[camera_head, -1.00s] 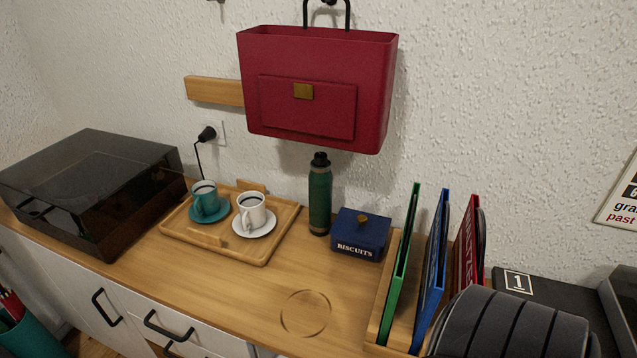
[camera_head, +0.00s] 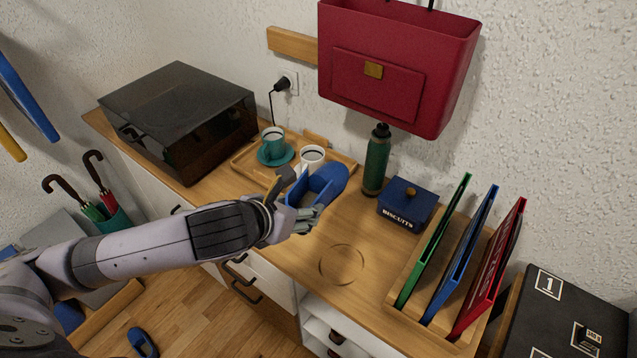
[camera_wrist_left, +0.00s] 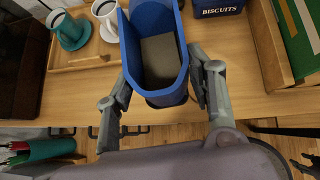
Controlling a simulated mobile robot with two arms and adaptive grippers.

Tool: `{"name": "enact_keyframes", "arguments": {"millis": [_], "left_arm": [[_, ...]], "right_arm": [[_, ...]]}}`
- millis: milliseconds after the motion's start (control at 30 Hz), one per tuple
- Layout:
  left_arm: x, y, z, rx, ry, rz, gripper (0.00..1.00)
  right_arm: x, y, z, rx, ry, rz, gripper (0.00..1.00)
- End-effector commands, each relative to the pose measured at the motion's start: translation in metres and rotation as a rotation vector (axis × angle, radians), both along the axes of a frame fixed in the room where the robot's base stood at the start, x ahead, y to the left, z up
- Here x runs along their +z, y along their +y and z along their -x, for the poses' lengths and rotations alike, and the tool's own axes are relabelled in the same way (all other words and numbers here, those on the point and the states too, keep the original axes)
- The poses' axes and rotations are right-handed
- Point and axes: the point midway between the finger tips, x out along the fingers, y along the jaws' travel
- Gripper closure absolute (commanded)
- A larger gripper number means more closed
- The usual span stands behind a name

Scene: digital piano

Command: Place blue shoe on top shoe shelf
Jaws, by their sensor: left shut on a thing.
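My left gripper (camera_head: 291,207) is shut on a blue shoe (camera_head: 323,183) and holds it above the wooden cabinet top. In the left wrist view the gripper (camera_wrist_left: 166,95) has a finger on either side of the blue shoe (camera_wrist_left: 155,99), whose grey insole faces the camera. A white open shelf unit (camera_head: 318,322) with dark items inside shows under the cabinet top; I cannot tell if it is the shoe shelf. Another blue shoe (camera_head: 142,342) lies on the floor.
Beside the held shoe are a wooden tray (camera_head: 243,163) with cups, a green bottle (camera_head: 376,165) and a blue biscuit box (camera_head: 407,203). An upright file rack (camera_head: 402,312) stands at the right. An umbrella stand (camera_head: 118,222) stands at the left. The round cabinet-top mark (camera_head: 341,264) is clear.

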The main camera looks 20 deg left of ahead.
Motion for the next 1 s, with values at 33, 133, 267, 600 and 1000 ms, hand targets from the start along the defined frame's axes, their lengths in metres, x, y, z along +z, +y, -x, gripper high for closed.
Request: {"name": "enact_keyframes", "arguments": {"millis": [33, 133, 267, 600, 1000], "left_arm": [[0.021, -0.001, 0.000, -0.021, 0.002, -0.002, 0.73], [0.030, -0.006, 0.001, -0.066, 0.000, 0.001, 0.73], [0.036, -0.009, 0.002, -0.100, -0.003, 0.005, 0.73], [-0.026, -0.011, 0.004, -0.113, 0.004, 0.009, 0.73], [-0.118, -0.011, 0.003, -0.113, -0.002, 0.009, 0.73]], "right_arm": [[0.027, 0.002, -0.003, 0.000, -0.005, -0.002, 0.60], [0.044, 0.003, -0.005, -0.001, -0.008, -0.004, 0.60], [0.055, 0.003, -0.007, 0.000, -0.010, -0.004, 0.60], [0.056, 0.001, -0.006, 0.000, -0.008, -0.002, 0.60], [0.060, -0.003, -0.004, 0.002, -0.004, 0.003, 0.60]]}}
